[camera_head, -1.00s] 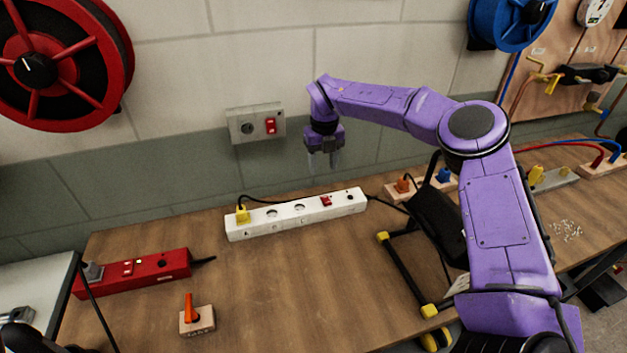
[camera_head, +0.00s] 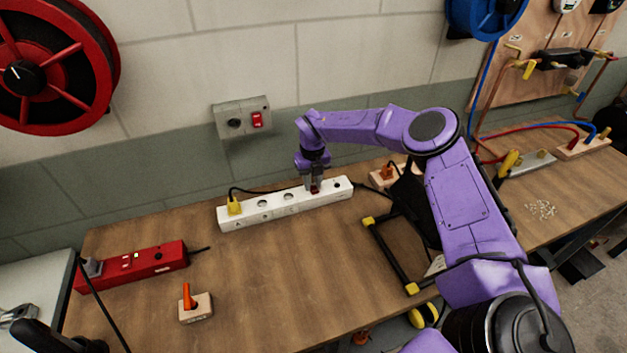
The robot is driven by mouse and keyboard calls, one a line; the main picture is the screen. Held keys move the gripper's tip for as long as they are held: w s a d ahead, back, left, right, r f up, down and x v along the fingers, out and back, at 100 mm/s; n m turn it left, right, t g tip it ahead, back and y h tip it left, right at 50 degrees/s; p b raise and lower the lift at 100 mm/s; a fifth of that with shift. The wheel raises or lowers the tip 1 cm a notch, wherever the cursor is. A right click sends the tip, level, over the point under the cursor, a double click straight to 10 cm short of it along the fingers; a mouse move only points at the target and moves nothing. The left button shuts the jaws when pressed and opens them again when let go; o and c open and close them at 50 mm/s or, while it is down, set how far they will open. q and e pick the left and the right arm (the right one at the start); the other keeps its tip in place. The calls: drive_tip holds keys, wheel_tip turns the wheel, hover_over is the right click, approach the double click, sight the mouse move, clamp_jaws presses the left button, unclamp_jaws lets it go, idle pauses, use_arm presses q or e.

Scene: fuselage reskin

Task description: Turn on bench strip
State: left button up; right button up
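The white bench strip (camera_head: 275,209) lies on the wooden bench against the wall, with a yellow plug (camera_head: 234,206) in its left end. My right gripper (camera_head: 314,189) points down at the strip's red switch (camera_head: 315,191), near the strip's right part. The fingertips are at the switch and mostly cover it. I cannot tell whether they touch it, how far apart they are, or which way the switch is set. My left gripper is not clearly visible; only a dark part shows at the lower left corner.
A wall socket with a red switch (camera_head: 257,120) is above the strip. A red power strip (camera_head: 130,266) and a wooden block with an orange lever (camera_head: 195,305) lie at the left. A black frame with yellow corners (camera_head: 391,256) stands right. The bench's front middle is clear.

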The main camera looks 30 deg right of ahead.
clamp_jaws()
drive_tip(key=shift+s+f+t+b, duration=0.1)
drive_tip(key=shift+f+t+b, duration=0.05)
drive_tip(key=shift+t+b, duration=0.3)
drive_tip(key=shift+s+t+h+b, duration=0.2)
drive_tip(key=shift+t+h+b, duration=0.1)
drive_tip(key=shift+t+b, duration=0.45)
drive_tip(key=shift+s+t+b, duration=0.1)
drive_tip(key=shift+t+b, duration=0.2)
drive_tip(key=shift+b, duration=0.15)
drive_tip(key=shift+r, duration=0.2)
drive_tip(key=o, duration=0.8)
unclamp_jaws()
